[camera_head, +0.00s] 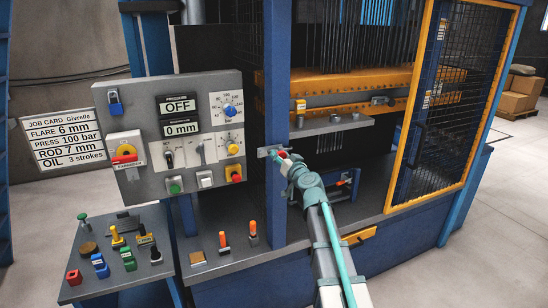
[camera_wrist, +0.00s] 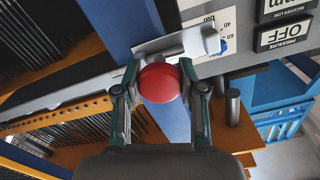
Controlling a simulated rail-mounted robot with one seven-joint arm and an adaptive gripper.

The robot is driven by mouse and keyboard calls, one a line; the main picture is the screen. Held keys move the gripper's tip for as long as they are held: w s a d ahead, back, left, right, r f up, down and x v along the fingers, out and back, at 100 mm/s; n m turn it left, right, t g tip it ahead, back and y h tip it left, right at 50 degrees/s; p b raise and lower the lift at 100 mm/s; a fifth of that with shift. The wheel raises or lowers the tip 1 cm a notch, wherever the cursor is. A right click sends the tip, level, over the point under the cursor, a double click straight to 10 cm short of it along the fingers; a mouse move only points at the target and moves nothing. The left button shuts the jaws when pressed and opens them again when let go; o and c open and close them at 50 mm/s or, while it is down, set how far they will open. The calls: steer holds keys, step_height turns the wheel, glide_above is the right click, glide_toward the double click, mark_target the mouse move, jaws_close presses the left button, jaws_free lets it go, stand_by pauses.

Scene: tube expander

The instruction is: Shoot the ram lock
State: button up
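The ram lock looks like a grey bolt on a bracket (camera_head: 268,151) on the blue post, with a round red knob (camera_head: 283,154). In the wrist view the red knob (camera_wrist: 160,83) is centred between my two fingers, in front of the pale metal bracket (camera_wrist: 180,43). My gripper (camera_wrist: 160,75) has one finger close on each side of the knob. I cannot tell whether the fingers press on it or stand just clear. In the head view my gripper (camera_head: 287,160) is at the knob and partly covers it.
The control panel (camera_head: 190,135) is left of the post; its display reads OFF and 0 mm. A yellow-framed mesh door (camera_head: 440,100) stands right of my arm. A side table (camera_head: 120,255) with small coloured parts is at lower left. Orange-topped pins (camera_head: 253,233) stand on the bench.

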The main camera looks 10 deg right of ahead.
steer(key=o, duration=0.5)
steer(key=b+v, duration=0.2)
steer(key=v, duration=0.5)
steer(key=shift+b, duration=0.35)
stand_by(0.4)
